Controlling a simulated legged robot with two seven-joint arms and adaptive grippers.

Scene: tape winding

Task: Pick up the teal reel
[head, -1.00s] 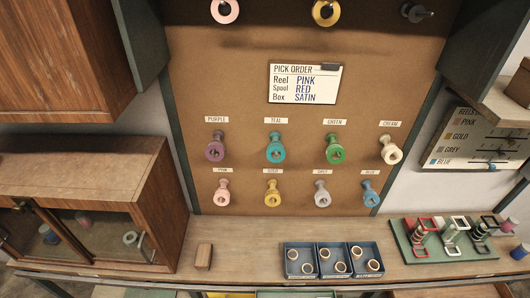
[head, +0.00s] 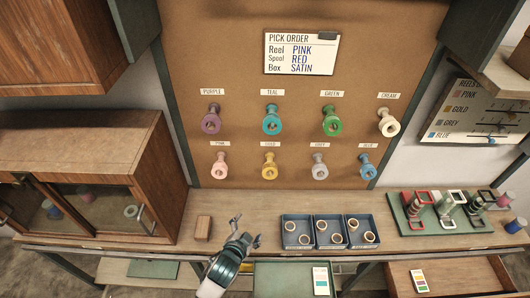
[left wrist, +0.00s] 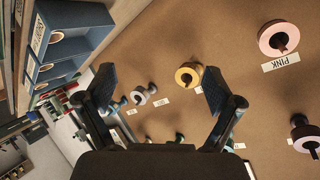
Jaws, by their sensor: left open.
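The teal reel (head: 272,124) hangs on a peg of the brown pegboard (head: 310,109), under the TEAL label (head: 271,92), in the upper row between the purple reel (head: 211,123) and the green reel (head: 332,125). My left gripper (head: 247,230) is in the head view at the bench's front, open and empty, well below and apart from the teal reel. In the left wrist view its two open fingers (left wrist: 158,90) frame the board, with nothing between them. I cannot make out the teal reel there. My right gripper is not in view.
The lower row holds pink (head: 219,163), gold (head: 269,166), grey (head: 319,167) and blue (head: 367,167) reels. Blue trays (head: 297,217) with rings stand on the bench. A small wooden block (head: 203,228) lies left of them. A glass-fronted cabinet (head: 90,150) stands at left.

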